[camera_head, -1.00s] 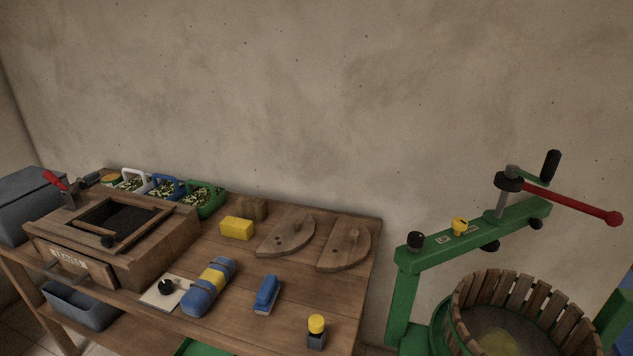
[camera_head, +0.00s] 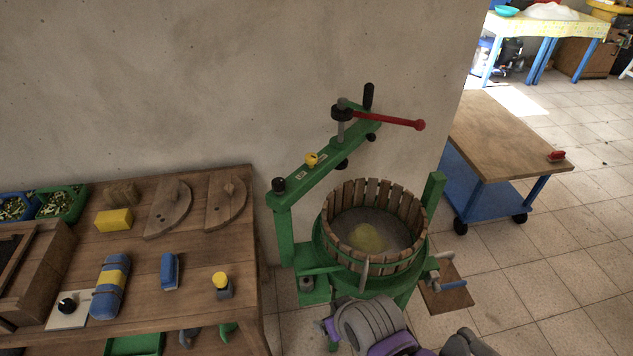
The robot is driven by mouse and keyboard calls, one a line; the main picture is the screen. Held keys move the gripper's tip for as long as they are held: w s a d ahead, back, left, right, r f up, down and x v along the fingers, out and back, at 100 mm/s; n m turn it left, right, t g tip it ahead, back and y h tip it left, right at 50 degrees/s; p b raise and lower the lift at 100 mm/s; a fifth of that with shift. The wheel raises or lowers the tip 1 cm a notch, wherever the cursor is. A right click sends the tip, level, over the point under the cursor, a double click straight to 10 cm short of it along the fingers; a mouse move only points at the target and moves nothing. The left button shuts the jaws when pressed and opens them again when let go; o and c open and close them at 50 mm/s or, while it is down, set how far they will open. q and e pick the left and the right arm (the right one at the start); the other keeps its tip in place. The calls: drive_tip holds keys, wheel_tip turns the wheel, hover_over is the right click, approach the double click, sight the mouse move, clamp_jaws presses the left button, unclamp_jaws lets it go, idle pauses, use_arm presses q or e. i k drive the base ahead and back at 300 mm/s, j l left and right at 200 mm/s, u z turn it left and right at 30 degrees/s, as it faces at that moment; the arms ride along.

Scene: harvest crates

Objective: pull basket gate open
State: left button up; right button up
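The slatted wooden basket (camera_head: 340,208) stands in the green press frame (camera_head: 285,235), open at the top, with a yellowish mass (camera_head: 368,238) inside. Its slats form a closed ring as far as I can see; I cannot make out a separate gate edge. A pale upright piece (camera_head: 365,268) shows at the basket's near side. A grey and purple part of my arm (camera_head: 370,322) is in front of the press at the bottom, covering its lower front. The fingers of my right gripper cannot be made out clearly there. My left gripper is not in view.
A wooden workbench (camera_head: 190,240) at left holds a yellow block (camera_head: 114,220), a blue brush (camera_head: 170,270) and other items. The press's red lever (camera_head: 395,122) sticks out above the basket. A blue wheeled table (camera_head: 505,135) stands at right. Tiled floor (camera_head: 560,270) is free at right.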

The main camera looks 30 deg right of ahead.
sight(394, 265)
drive_tip(key=z, duration=1.4)
